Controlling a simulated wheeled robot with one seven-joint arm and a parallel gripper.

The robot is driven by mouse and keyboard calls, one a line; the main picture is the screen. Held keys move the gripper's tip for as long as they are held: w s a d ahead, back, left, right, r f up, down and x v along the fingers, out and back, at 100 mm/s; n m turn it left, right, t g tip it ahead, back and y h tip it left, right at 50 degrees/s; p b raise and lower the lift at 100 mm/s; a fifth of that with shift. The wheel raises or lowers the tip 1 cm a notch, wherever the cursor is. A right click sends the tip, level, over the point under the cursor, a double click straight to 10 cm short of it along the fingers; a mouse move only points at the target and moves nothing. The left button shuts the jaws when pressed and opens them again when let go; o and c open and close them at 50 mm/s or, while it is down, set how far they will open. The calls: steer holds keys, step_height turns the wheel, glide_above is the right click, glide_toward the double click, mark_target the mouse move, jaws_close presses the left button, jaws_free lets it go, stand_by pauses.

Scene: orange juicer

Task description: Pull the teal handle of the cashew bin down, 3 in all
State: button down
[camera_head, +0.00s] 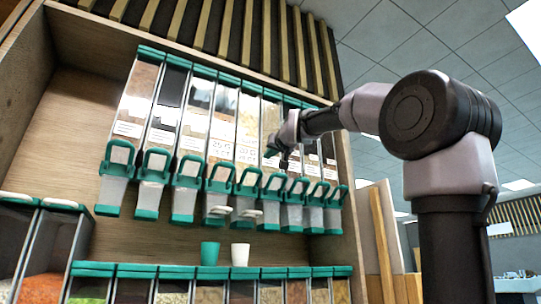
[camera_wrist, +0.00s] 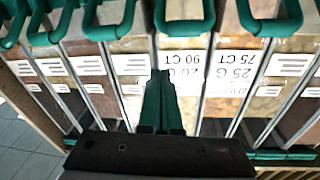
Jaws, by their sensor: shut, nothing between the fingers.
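A row of tall dispenser bins hangs on the wooden wall unit, each with a teal loop handle (camera_head: 219,177) at its lower front. I cannot tell for certain which bin holds cashews; several have pale contents. My gripper (camera_head: 284,162) is in front of the right half of the row, above the handles there. In the wrist view my gripper (camera_wrist: 160,85) shows as shut, empty teal fingers over the fronts of the middle bins. A teal handle (camera_wrist: 185,24) lies just past the fingertips, slightly right. I cannot tell whether the fingers touch it.
Teal (camera_head: 210,253) and white (camera_head: 240,254) cups stand below the bins. Lower bins with teal lids (camera_head: 172,270) run along the front. Neighbouring teal handles (camera_wrist: 108,26) sit close together. The wooden side panel (camera_head: 348,190) bounds the row at right.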

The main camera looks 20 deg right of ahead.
mark_target(252, 177)
steer(key=w, duration=0.6)
steer(key=shift+w+a+r, duration=0.15)
steer(key=shift+a+r, duration=0.05)
steer(key=shift+f, duration=0.35)
steer(key=shift+s+a+f, duration=0.1)
steer(key=shift+s+f, duration=0.6)
steer(key=shift+s, duration=0.15)
steer(key=shift+s+a+f, duration=0.1)
steer(key=shift+s+f, duration=0.2)
steer(key=shift+f, duration=0.3)
steer(key=shift+s, duration=0.1)
